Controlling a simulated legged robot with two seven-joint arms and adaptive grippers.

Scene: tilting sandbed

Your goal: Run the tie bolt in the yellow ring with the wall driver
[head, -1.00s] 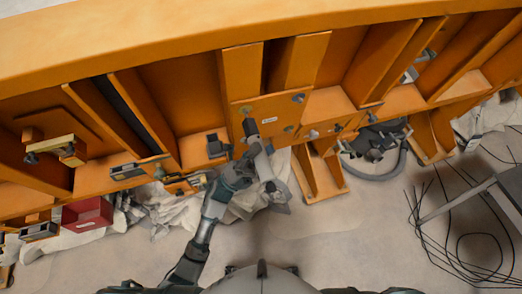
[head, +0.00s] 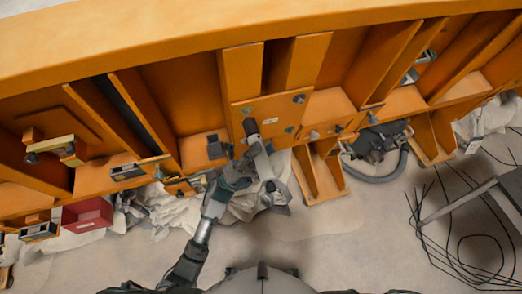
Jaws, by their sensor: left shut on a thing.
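The large yellow-orange ring (head: 180,28) curves across the top of the head view, with ribs and plates below its rim. A square plate (head: 272,112) on it carries bolt heads near its corners. One bolt (head: 246,110) sits at the plate's upper left. My left gripper (head: 248,168) is shut on a grey driver (head: 254,138), in front of the plate's lower left. The driver's dark nose points up towards that bolt. I cannot tell whether the nose touches it. The fingers hide part of the driver's body. My right gripper is not in view.
A red box (head: 87,214) stands at the lower left by crumpled sheeting. A yellow bracket (head: 318,175) juts down right of the driver. A dark device with a grey hose (head: 380,172) and loose black cables (head: 460,235) lie right. The floor in front is mostly clear.

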